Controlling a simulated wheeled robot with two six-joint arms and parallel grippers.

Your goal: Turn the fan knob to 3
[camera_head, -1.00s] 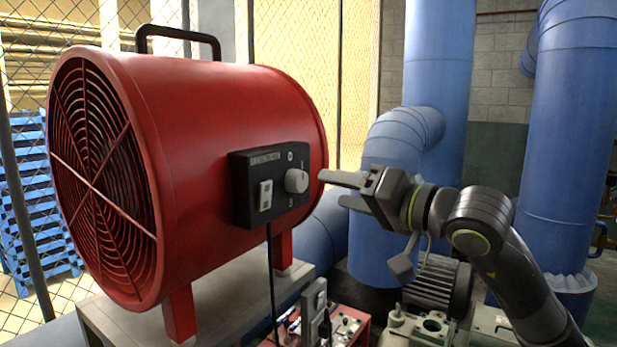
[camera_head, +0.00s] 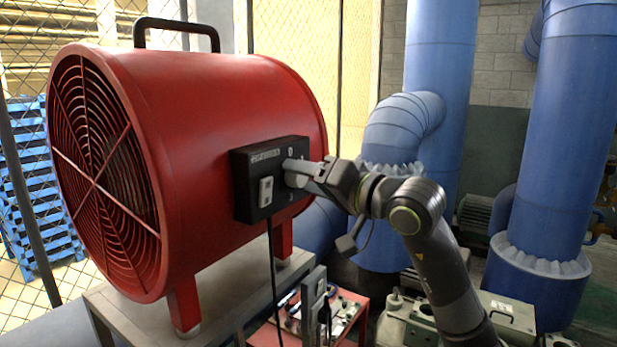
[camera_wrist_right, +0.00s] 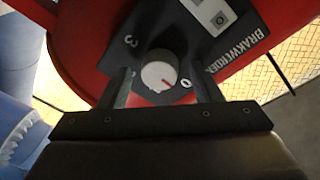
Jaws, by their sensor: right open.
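The red drum fan (camera_head: 215,110) stands on a bench at the left, with a black control box (camera_head: 262,160) on its side. In the right wrist view the white round fan knob (camera_wrist_right: 160,72) sits on the black panel, with a red pointer mark aimed near the "0"; a "3" shows on the other side. My right gripper (camera_head: 291,172) is at the box and hides most of the knob in the head view. In the wrist view its two fingers (camera_wrist_right: 162,92) are apart, one on each side of the knob; I cannot tell whether they touch it. My left gripper is not in view.
A white switch (camera_head: 266,191) sits beside the knob on the box, and a black cable hangs below it. A red tray of parts (camera_head: 345,318) stands below right. Large blue pipes (camera_head: 560,130) rise at the right.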

